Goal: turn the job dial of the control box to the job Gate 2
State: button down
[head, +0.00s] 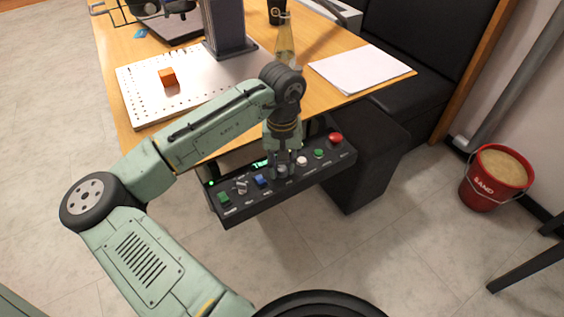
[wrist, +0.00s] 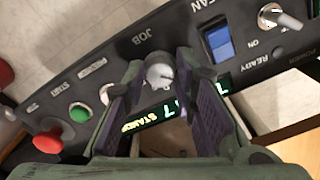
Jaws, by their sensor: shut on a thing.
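The control box (head: 262,203) is a long black panel under the table's front edge, with a row of buttons and switches. My gripper (head: 283,168) points down at its middle. In the wrist view the job dial (wrist: 158,76), a small grey-white knob with the label JOB beside it, sits between my two fingers. My gripper (wrist: 160,88) is shut on the dial. A green-lit display (wrist: 145,122) shows upside down, partly covered by the fingers. The dial's job names are hidden or too small to read, so its setting cannot be told.
On the panel are a red button (head: 336,138), a green button (head: 319,153), a white button (head: 302,161), a blue rocker switch (head: 261,181) and a key-like switch (head: 242,187). The table above holds a perforated plate (head: 135,90), an orange block (head: 167,76) and paper (head: 360,68).

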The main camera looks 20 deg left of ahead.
aim_at(282, 168)
dwell(0.3)
jog(key=c, duration=1.3)
grip_release()
notch_tip(282, 168, up, 12)
